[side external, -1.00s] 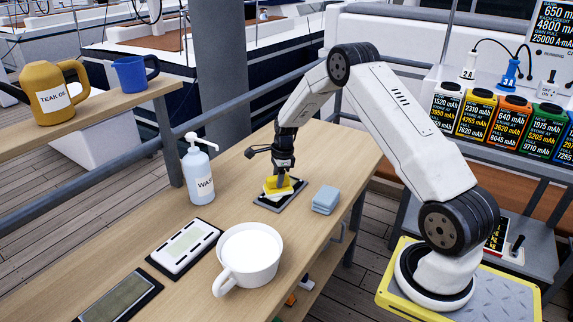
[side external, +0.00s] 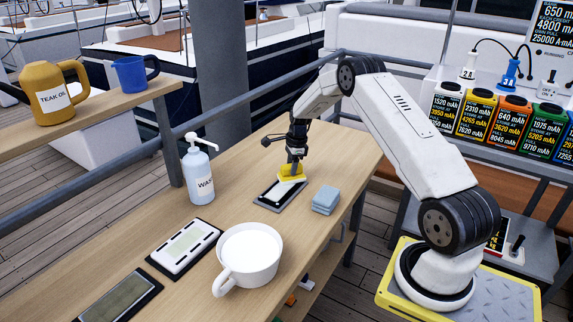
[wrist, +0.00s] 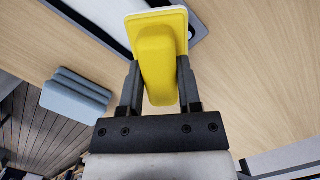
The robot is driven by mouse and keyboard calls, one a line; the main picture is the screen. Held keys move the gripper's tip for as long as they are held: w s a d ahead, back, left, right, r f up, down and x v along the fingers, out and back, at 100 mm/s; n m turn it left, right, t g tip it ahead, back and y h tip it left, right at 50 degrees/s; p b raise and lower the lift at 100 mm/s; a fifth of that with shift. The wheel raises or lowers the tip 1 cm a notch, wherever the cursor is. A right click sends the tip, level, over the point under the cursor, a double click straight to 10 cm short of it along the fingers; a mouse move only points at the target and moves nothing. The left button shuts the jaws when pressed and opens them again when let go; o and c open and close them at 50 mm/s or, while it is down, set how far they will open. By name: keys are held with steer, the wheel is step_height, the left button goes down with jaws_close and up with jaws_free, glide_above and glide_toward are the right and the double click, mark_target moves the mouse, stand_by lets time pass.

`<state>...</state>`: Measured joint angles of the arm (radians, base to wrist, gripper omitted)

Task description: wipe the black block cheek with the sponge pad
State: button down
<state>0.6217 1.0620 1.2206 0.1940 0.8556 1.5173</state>
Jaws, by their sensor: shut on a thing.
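My gripper (side external: 294,166) is shut on the yellow sponge pad (side external: 291,173), which has a white underside. The sponge is at the far end of a dark-framed panel (side external: 267,202) with a pale strip along its middle. I cannot tell whether it touches the panel. In the wrist view the jaws (wrist: 160,88) hold the sponge (wrist: 160,50) from both sides, and part of the panel (wrist: 97,14) shows beyond it. Two other panels lie nearer the camera: a white one with black marks (side external: 185,246) and a dark greenish one (side external: 118,298). No label shows which is the black block cheek.
A blue-grey folded stack (side external: 325,200) lies right of the dark-framed panel. A wax pump bottle (side external: 200,178) stands to the left, and a white mug (side external: 250,258) stands nearer the camera. The wooden tabletop (side external: 236,168) is bare between the bottle and the panel.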

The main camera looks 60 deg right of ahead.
steer(key=shift+a, duration=6.25)
step_height(320, 180, up, 8)
